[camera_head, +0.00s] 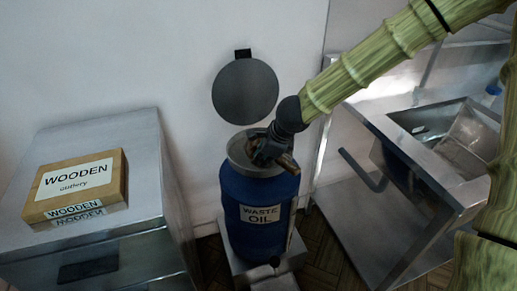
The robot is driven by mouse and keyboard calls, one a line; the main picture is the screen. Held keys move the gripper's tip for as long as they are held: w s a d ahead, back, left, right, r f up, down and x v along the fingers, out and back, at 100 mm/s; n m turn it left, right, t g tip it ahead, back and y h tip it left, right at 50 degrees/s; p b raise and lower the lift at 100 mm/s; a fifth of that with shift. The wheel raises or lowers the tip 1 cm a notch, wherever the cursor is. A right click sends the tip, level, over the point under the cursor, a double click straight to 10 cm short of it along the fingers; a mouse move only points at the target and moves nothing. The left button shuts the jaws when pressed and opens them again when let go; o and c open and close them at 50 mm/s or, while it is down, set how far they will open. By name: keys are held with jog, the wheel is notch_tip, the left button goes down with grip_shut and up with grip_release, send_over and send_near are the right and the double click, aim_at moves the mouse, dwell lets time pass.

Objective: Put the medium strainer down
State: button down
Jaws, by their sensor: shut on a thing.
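My gripper (268,152) is dark and points down over the open top of the blue waste oil drum (240,195). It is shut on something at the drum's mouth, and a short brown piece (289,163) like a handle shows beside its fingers. I take the held thing to be the medium strainer, but my gripper and wrist cover most of it. A grey metal rim (236,158) shows around the drum's top; I cannot tell whether any of it belongs to the strainer.
The drum's round dark lid (246,92) stands raised behind it, against the wall. A steel cabinet (135,135) with a wooden cutlery box (112,178) is at left. A steel sink unit (425,165) is at right. The drum stands on a low grey base (240,268).

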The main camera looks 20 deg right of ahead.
aim_at(255, 148)
jog(key=w, duration=0.2)
jog(key=w+d+p, duration=0.1)
jog(key=w, duration=0.2)
jog(key=w+p, duration=0.1)
jog(key=w, duration=0.2)
jog(key=shift+d+f, duration=0.15)
jog(key=shift+f, duration=0.15)
jog(key=shift+f+b, duration=0.75)
jog(key=shift+f, duration=1.05)
jog(key=shift+f, duration=0.15)
jog(key=c, duration=1.6)
grip_release()
jog(key=shift+o, duration=0.2)
jog(key=shift+d+r, duration=0.1)
jog(key=shift+r, duration=0.3)
jog(key=p+v, duration=0.3)
jog(key=v, duration=0.8)
jog(key=shift+s+r, duration=0.15)
